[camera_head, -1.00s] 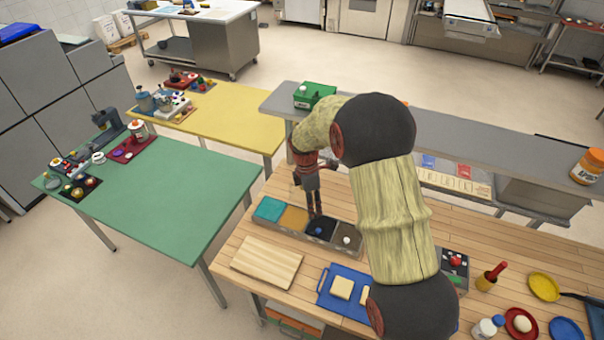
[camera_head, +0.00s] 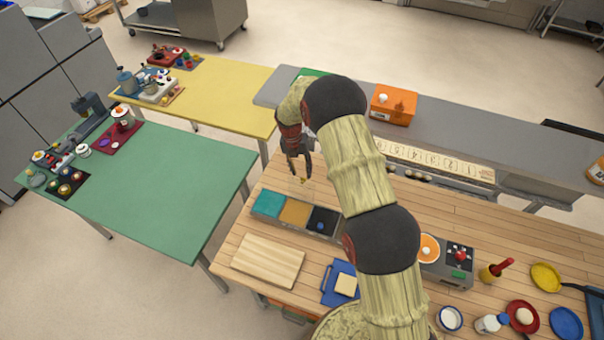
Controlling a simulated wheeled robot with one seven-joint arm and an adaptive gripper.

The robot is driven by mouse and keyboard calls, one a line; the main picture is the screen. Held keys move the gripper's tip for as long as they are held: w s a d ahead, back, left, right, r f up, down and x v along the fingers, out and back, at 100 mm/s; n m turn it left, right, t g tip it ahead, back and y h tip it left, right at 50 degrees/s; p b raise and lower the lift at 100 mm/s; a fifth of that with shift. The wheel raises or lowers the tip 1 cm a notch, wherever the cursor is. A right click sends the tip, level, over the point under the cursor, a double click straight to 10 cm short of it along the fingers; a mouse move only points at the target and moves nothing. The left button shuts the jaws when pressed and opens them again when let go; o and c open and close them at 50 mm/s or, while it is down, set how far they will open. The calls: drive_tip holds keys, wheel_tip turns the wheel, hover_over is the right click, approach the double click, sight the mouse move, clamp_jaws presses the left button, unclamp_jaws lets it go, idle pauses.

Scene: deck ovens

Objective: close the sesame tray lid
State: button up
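A long grey tray (camera_head: 294,229) stands on the wooden table. It has a teal section (camera_head: 268,203), a tan section (camera_head: 296,211) and a black section with a blue knob (camera_head: 320,226). Its right end is hidden behind my arm. I see no sesame label, and I cannot tell which sections are lids. My gripper (camera_head: 301,178) hangs above and behind the tray, pointing down, apart from it. Its fingers look spread, with nothing clearly held between them.
A wooden board (camera_head: 268,260) and a blue board (camera_head: 332,294) lie in front of the tray. A grey shelf (camera_head: 460,136) with an orange box (camera_head: 393,104) runs behind. A green table (camera_head: 165,190) stands left. Pans and plates fill the right side.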

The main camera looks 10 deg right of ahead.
sight(302, 187)
drive_tip(key=shift+s+d+f+p, duration=0.1)
drive_tip(key=shift+d+f+p, duration=0.1)
drive_tip(key=shift+f, duration=0.85)
drive_tip(key=shift+d+f+p, duration=0.1)
drive_tip(key=shift+f+p, duration=0.05)
drive_tip(key=shift+f, duration=0.85)
clamp_jaws()
